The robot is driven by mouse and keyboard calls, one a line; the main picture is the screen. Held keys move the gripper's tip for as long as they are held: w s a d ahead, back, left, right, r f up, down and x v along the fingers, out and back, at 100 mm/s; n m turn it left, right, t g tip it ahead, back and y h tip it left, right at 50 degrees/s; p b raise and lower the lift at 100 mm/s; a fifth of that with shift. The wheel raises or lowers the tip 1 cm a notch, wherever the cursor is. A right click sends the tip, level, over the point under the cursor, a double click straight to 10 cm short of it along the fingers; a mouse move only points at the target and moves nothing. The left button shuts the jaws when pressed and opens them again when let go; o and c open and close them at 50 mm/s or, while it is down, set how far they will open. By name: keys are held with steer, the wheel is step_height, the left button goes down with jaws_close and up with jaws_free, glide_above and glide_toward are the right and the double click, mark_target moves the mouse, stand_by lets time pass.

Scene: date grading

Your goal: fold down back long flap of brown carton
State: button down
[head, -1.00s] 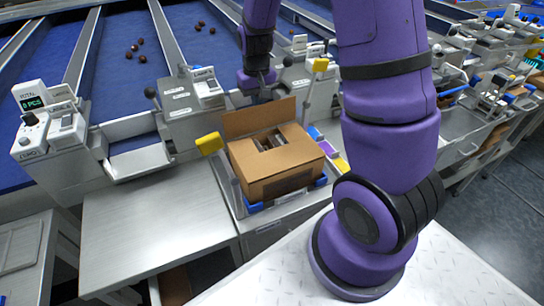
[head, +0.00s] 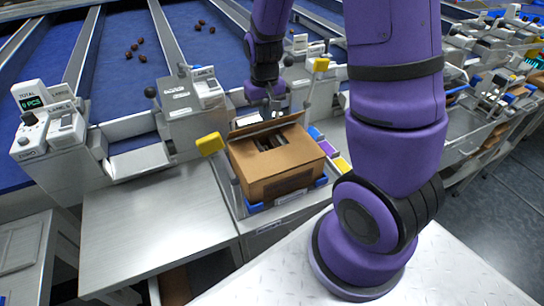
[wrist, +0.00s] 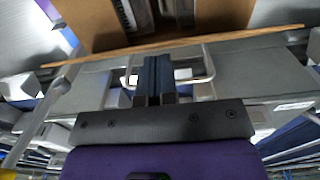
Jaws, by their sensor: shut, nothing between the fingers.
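The brown carton (head: 278,174) sits on the workbench in front of the machines, its middle slot open between the side flaps. Its back long flap (head: 265,125) is tilted partway over the carton in the head view. In the wrist view the flap shows edge-on as a thin brown strip (wrist: 180,45). My gripper (head: 272,112) is at the back of the carton, behind the flap. In the wrist view its dark fingers (wrist: 154,75) are together and empty, with their tips near the flap edge. Whether they touch the flap I cannot tell.
A labelling machine (head: 190,100) stands behind left. A bare steel table (head: 155,215) lies to the left. Dark dates (head: 138,50) lie on the blue belts.

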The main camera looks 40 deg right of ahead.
steer(key=shift+s+a, duration=0.15)
steer(key=shift+s, duration=0.55)
steer(key=shift+s+a, duration=0.15)
steer(key=shift+s, duration=0.5)
step_height(320, 180, up, 11)
stand_by(0.6)
steer(key=shift+w, duration=0.1)
